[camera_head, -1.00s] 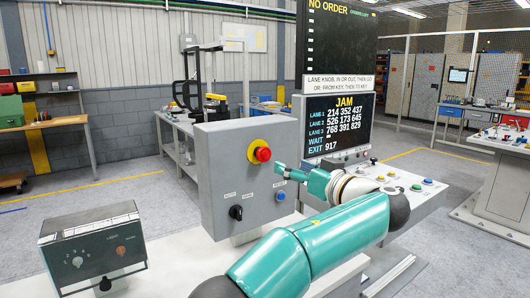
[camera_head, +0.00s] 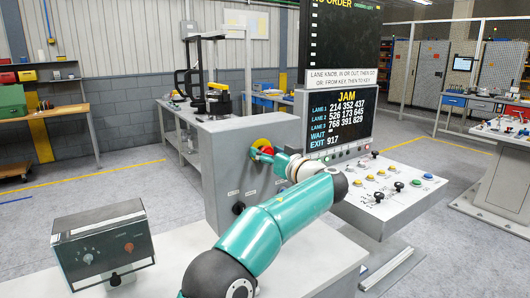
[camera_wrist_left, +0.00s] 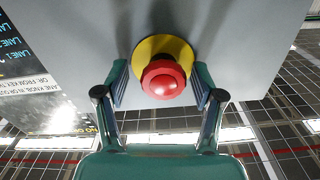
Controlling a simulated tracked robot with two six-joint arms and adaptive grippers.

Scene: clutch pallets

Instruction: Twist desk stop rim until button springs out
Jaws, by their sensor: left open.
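The desk stop is a red mushroom button (camera_wrist_left: 164,80) on a yellow round plate (camera_wrist_left: 150,46), fixed to the side of a grey box (camera_head: 228,160). In the head view my left gripper (camera_head: 262,153) is in front of the button and mostly covers it; part of the yellow plate shows above. In the left wrist view the left gripper (camera_wrist_left: 160,92) is open, with one finger on each side of the red button. I see a gap between the button's rim and each finger. My right gripper is not in view.
A dark selector knob (camera_head: 238,208) is lower on the same box. A sloped desk (camera_head: 400,185) with several coloured buttons and black knobs lies to the right, below a screen (camera_head: 338,120) reading JAM. A small control box (camera_head: 103,240) stands at front left.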

